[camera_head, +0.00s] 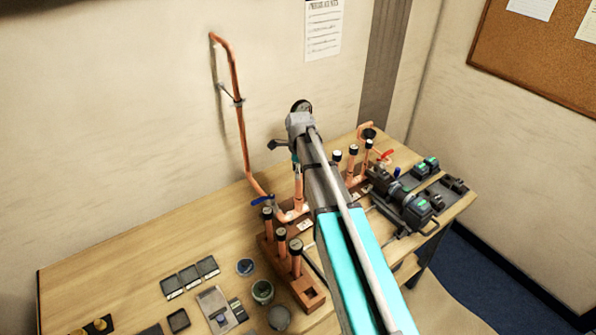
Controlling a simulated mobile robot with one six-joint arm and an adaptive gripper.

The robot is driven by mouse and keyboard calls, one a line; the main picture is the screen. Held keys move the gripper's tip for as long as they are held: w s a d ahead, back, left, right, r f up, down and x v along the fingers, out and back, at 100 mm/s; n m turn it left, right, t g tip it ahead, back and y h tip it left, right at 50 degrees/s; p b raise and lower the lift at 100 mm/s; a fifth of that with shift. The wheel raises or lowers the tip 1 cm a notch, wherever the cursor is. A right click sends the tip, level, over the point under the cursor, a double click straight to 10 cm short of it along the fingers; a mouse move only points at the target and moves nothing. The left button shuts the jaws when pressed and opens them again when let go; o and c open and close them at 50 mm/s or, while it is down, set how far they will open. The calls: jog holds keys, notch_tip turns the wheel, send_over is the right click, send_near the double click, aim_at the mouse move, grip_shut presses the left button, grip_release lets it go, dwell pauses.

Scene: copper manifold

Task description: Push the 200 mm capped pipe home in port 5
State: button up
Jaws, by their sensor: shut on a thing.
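My arm reaches over the bench from the lower right. My gripper (296,160) is mostly hidden under my wrist, and its fingers are hard to make out. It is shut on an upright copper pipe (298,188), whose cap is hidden. The pipe's lower end is at the copper manifold (289,216), near its left part. I cannot tell how deep the pipe sits or read the port number. Several black-capped upright pipes (352,160) stand at the manifold's right part. My arm hides the manifold's middle.
A wooden block (308,293) holds black-capped pipes in front of the manifold. A tall copper pipe (238,120) runs up the wall at left. A blue-handled valve (262,200) is close by. Power tools (405,205) lie at right. Small tins (262,291) and trays stand at front left.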

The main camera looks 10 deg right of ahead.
jog(key=shift+f, duration=0.35)
dwell(0.6)
jog(key=o, duration=1.2)
jog(key=shift+o, duration=0.2)
jog(key=shift+w+r, duration=0.1)
jog(key=shift+r, duration=0.1)
jog(key=shift+r+p, duration=3.3)
jog(key=shift+r, duration=0.05)
